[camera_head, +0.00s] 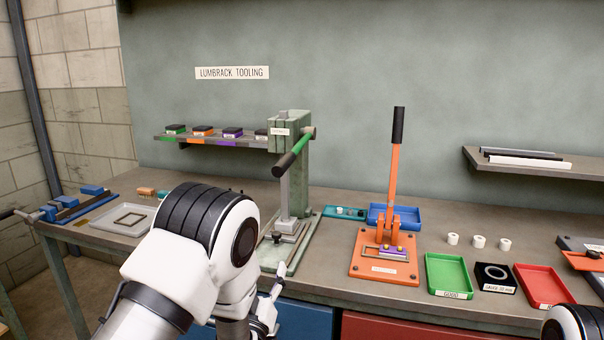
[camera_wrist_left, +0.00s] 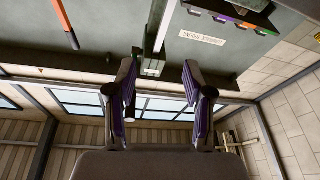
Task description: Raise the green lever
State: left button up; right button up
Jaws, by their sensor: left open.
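The green press (camera_head: 302,185) stands on the bench left of the middle in the head view. Its green lever (camera_head: 304,143) slopes down and toward me to a black grip (camera_head: 287,164). My left gripper (camera_head: 279,285) is low in front of the press, below the grip, and partly hidden by my own arm. In the left wrist view, which is upside down, my left gripper (camera_wrist_left: 158,95) is open with its two fingers apart. The press shows behind the fingers there; I cannot tell whether anything lies between them. My right gripper is out of view.
An orange lever press (camera_head: 386,255) stands to the right, its lever upright. Green (camera_head: 448,290) and red (camera_head: 541,302) trays and several white rings lie farther right. A grey tray (camera_head: 106,229) is at the left. A small shelf (camera_head: 212,140) hangs behind the press.

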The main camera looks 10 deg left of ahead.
pick_arm(q)
jog(key=t+h+p, duration=0.1)
jog(key=p, duration=0.9)
send_near(285, 162)
jog(key=w, duration=0.4)
jog(key=shift+m, duration=0.3)
jog(key=x, duration=0.2)
jog(key=p+x, duration=0.1)
jog(key=x, duration=0.1)
jog(key=p+x, duration=0.1)
jog(key=x, duration=0.2)
jog(key=shift+a, duration=0.35)
jog(key=shift+w+r, duration=0.1)
jog(key=shift+w, duration=0.3)
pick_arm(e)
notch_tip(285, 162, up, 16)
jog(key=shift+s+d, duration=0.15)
pick_arm(q)
jog(key=shift+c, duration=0.4)
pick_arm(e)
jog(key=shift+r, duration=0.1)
pick_arm(q)
grip_shut()
